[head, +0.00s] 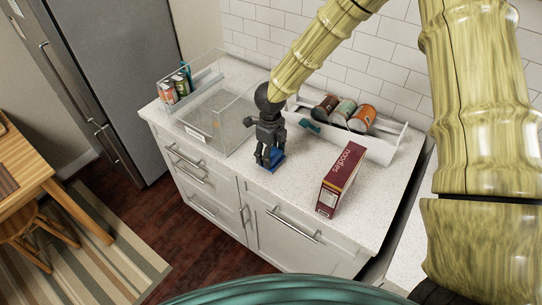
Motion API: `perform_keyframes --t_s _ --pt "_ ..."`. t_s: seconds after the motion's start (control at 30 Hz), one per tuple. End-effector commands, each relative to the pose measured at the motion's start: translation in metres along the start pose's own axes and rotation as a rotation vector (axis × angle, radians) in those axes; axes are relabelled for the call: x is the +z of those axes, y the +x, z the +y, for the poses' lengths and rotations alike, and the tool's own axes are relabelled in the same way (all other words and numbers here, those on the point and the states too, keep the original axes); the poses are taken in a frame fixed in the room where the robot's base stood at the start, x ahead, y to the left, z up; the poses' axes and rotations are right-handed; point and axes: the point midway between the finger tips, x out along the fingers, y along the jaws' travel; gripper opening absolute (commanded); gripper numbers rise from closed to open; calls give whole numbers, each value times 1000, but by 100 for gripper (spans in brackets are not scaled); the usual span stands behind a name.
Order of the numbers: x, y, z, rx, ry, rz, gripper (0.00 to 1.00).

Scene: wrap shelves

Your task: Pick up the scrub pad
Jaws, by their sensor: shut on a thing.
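A blue block-like pad (276,160), which I take to be the scrub pad, is at the fingertips of my gripper on the white speckled counter. My gripper (269,158) is black, points down and is shut on the pad. The fingers hide part of the pad. I cannot tell whether it touches the counter or is slightly above it.
A maroon noodles box (341,180) stands close to the right. A white tray (375,148) behind holds several cans. The counter's front middle is clear.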

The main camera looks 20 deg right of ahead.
Motion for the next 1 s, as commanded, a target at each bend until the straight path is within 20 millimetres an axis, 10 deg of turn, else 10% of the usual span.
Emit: perform_keyframes --t_s 0.43,1.0 --pt "-2 -34 2 1 -1 -3 34" --pt "-79 -44 97 0 -2 -1 34"
